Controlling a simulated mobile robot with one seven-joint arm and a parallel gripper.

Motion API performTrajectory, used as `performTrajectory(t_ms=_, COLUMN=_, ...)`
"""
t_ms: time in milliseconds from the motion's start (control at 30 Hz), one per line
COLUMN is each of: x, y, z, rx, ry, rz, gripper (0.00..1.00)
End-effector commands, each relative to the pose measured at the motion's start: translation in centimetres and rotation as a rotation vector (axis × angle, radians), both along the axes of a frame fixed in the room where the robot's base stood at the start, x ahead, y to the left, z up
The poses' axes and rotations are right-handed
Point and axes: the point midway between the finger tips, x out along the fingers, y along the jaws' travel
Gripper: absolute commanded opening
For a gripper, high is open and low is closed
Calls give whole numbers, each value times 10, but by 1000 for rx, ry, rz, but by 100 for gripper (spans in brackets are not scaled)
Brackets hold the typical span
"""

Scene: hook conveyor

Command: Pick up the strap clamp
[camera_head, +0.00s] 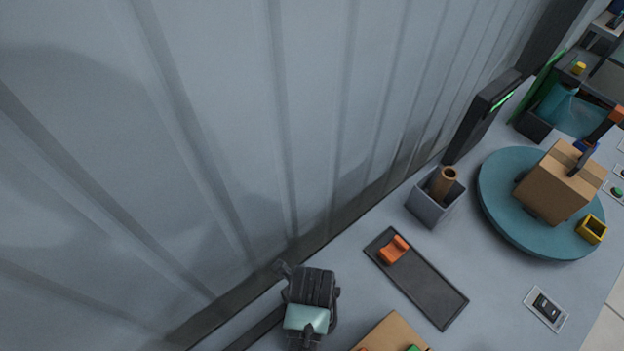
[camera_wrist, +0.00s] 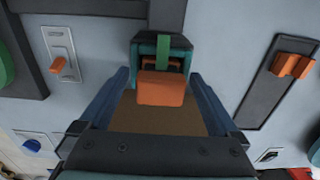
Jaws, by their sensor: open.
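An orange saddle-shaped piece with flat ends (camera_head: 393,250), which looks like the strap clamp, lies on a dark tray (camera_head: 432,298) in the head view. The same piece (camera_wrist: 293,66) shows on the tray at the right of the wrist view. My gripper (camera_wrist: 159,75) is open, and the orange piece is outside its fingers, to their right. Between the fingers in the wrist view I see an orange block (camera_wrist: 161,90) with a green strip (camera_wrist: 160,55) in a teal and dark holder. I cannot tell whether the fingers touch it.
A grey bin (camera_head: 424,206) holding a brown tube (camera_head: 442,183) stands behind the tray. Right of it a round teal turntable (camera_head: 510,231) carries a cardboard box (camera_head: 550,190). A corrugated wall (camera_head: 200,130) runs along the left. An orange switch (camera_wrist: 59,65) shows in the wrist view.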

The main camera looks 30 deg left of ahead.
Motion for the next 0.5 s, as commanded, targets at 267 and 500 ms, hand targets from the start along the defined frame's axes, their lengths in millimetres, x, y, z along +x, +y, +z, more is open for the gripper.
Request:
performTrajectory(t_ms=267, x=0, y=0, z=0, rx=0, ry=0, rz=0, gripper=76)
performTrajectory(t_ms=500, x=0, y=0, z=0, rx=0, ry=0, rz=0, gripper=33)
